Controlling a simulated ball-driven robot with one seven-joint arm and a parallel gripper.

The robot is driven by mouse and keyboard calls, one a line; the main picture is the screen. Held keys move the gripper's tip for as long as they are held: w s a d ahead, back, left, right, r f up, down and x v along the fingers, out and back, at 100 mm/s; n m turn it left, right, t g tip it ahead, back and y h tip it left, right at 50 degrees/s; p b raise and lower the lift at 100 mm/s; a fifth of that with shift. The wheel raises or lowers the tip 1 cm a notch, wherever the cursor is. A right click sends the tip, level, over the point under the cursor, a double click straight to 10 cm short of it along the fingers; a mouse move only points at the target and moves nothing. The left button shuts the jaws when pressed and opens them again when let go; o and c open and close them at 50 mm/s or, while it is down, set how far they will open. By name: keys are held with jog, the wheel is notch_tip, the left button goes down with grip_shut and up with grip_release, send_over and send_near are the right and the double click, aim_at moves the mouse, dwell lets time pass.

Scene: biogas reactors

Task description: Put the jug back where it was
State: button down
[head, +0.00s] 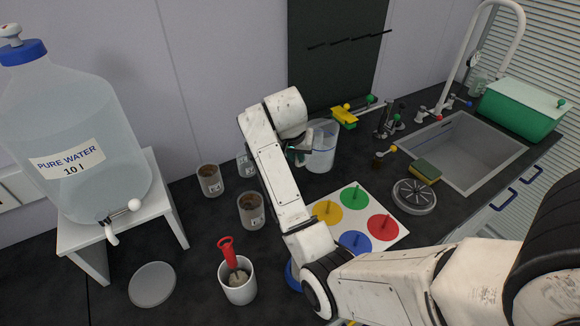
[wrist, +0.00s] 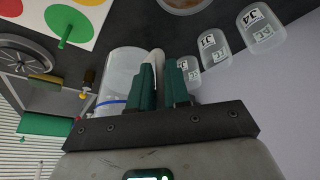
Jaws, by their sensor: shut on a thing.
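The clear jug (head: 322,147) stands upright at the back of the dark counter, below the dark wall panel. It has a blue line low on its wall. My gripper (head: 297,151) is at the jug's left side, partly hidden by my arm. In the wrist view the green fingers (wrist: 163,85) are shut on the jug's pale handle (wrist: 157,60), and the jug body (wrist: 120,75) shows beside them. I cannot tell whether the jug's base touches the counter.
Labelled jars (head: 210,180) stand left of my arm. A cup with a red-handled tool (head: 238,283) is in front. A white board with coloured discs (head: 384,228), a round metal disc (head: 414,196), yellow-handled valve (head: 344,117) and sink (head: 462,150) lie right. A water bottle (head: 70,140) stands far left.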

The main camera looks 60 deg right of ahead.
jog(key=shift+w+d+f+p, duration=0.3)
jog(key=shift+w+d+f, duration=0.25)
jog(key=shift+f, duration=0.95)
jog(key=shift+w+d+f+p, duration=0.35)
jog(key=shift+w+f, duration=0.3)
jog(key=shift+f, duration=0.8)
jog(key=shift+w+d+f+p, duration=0.25)
jog(key=shift+w+d+f, duration=0.35)
jog(key=shift+f, duration=0.9)
jog(key=shift+f, duration=0.15)
jog(key=c, duration=1.1)
grip_release()
jog(key=b+v, duration=0.1)
jog(key=v, duration=1.1)
